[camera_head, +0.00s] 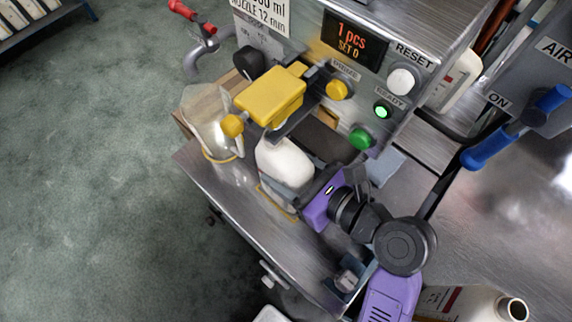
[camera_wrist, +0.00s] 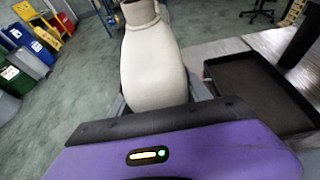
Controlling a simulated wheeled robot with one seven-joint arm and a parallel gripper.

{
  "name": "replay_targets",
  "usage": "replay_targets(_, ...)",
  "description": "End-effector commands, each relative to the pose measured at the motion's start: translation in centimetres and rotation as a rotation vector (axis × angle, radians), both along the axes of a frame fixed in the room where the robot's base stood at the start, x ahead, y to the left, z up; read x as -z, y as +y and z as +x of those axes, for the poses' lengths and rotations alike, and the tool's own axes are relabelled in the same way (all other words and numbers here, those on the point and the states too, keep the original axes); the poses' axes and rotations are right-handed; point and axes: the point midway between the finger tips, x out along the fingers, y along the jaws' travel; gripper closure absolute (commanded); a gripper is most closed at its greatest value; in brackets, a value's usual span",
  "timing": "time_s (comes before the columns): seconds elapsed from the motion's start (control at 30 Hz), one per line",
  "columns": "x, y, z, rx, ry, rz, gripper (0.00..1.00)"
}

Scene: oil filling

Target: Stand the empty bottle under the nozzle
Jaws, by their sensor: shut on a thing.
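A white bottle (camera_head: 284,163) stands about upright in the head view, below the yellow nozzle block (camera_head: 270,95) of the filling machine. Its top is hidden behind the yellow block, so I cannot tell whether its mouth lines up with the nozzle. In the wrist view the bottle (camera_wrist: 155,62) fills the upper middle, its neck at the top edge. My purple gripper (camera_head: 318,208) is at the bottle's right side and is shut on it. The gripper also shows in the wrist view (camera_wrist: 170,120).
The machine panel has a display (camera_head: 354,38) reading "1 pcs SET 0" and a lit green ready lamp (camera_head: 382,110). A clear container (camera_head: 215,135) stands left of the bottle. A dark tray (camera_wrist: 258,92) lies at right in the wrist view. Another white bottle (camera_head: 470,304) is at lower right.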

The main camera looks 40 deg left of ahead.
Motion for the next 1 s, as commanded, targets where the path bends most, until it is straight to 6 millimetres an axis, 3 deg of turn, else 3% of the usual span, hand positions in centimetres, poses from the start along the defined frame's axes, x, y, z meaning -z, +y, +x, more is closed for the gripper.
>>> replay_targets(0.13, 0.0, 0.0, 0.0, 0.0, 0.0, 0.0, 0.84)
replay_targets(0.17, 0.0, 0.0, 0.0, 0.0, 0.0, 0.0, 0.38)
replay_targets(0.27, 0.0, 0.0, 0.0, 0.0, 0.0, 0.0, 0.19)
replay_targets(0.67, -0.2, -0.6, 0.0, 0.001, 0.001, 0.0, 0.19)
replay_targets(1.0, -2.2, -5.4, -0.3, 0.004, -0.001, 0.0, 0.19)
